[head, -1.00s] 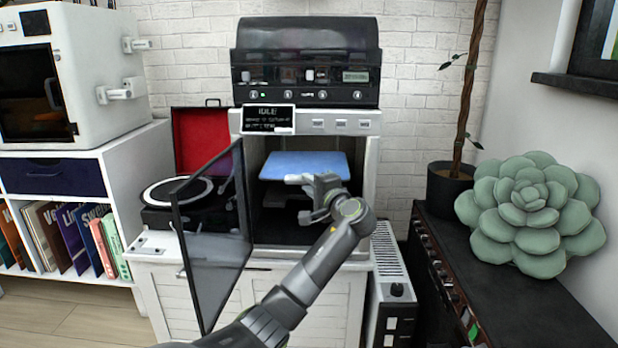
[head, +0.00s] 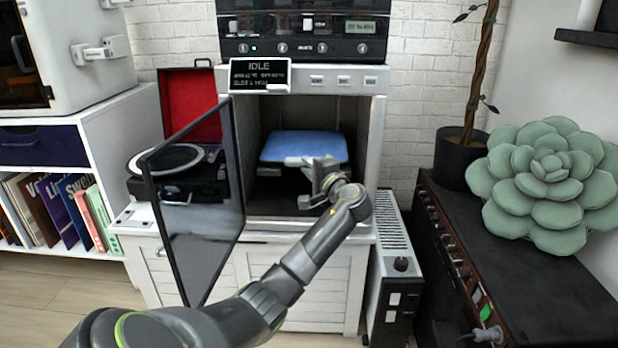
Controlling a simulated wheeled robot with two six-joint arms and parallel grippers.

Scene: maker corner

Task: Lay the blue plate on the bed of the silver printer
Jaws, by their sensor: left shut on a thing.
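The silver printer (head: 374,115) stands on a white cabinet with its front chamber open. Its dark glass door (head: 205,225) is swung out to the left. The blue plate (head: 305,146) is inside the chamber, roughly level. My left gripper (head: 303,163) is shut on the plate's front edge, and its arm reaches in from the lower left through the opening. The bed is mostly hidden under the plate and behind the gripper, so I cannot tell whether the plate touches it. My right gripper is not in view.
A turntable with a raised red lid (head: 190,105) sits left of the printer, behind the door. A white slatted unit (head: 393,245) stands to the right. A dark amplifier (head: 510,270) carries a green succulent (head: 548,190). The chamber side walls are close around the plate.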

